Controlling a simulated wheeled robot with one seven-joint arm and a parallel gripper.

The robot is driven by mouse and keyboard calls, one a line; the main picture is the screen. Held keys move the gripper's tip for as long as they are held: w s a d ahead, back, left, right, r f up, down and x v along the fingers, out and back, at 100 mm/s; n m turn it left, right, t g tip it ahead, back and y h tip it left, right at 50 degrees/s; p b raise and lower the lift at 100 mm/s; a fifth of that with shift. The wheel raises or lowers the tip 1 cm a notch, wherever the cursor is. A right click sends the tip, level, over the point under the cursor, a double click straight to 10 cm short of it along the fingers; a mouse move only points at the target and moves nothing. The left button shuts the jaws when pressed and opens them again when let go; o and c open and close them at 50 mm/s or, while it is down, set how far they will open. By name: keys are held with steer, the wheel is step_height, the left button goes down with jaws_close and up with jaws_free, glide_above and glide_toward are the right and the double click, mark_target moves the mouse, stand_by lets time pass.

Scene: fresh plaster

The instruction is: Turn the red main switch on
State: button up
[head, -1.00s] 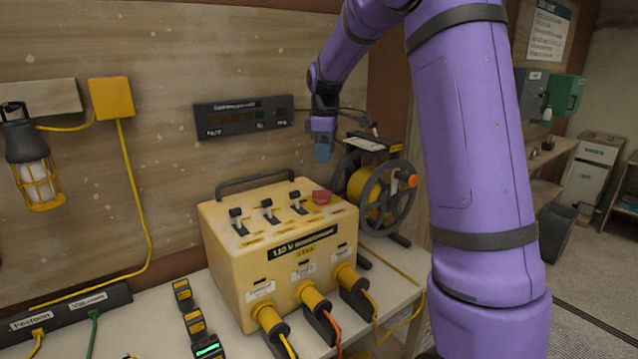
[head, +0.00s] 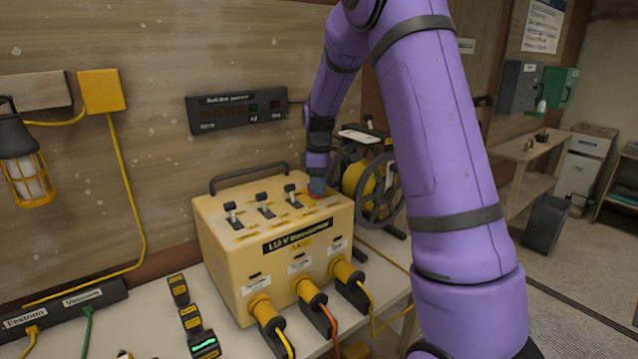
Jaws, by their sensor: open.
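The yellow transformer box (head: 225,240) stands on the bench with a dark carry handle (head: 250,172) at its back. Three black-and-white toggle levers sit on its top: left (head: 231,212), middle (head: 263,204) and right (head: 291,194). The red main switch is at the top's right end, almost wholly hidden behind my gripper (head: 317,188). My gripper is open and points down at the switch, its blue fingertips right over or around it. I cannot tell whether they touch it. The switch's position is hidden.
Cables plug into the box's front sockets (head: 345,270). A cable reel (head: 378,190) stands close behind and right of my gripper. A dark display panel (head: 237,110) hangs on the wall. A caged lamp (head: 27,165) hangs at left. Small black-and-yellow devices (head: 190,320) lie left of the box.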

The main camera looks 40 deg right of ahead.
jaws_close()
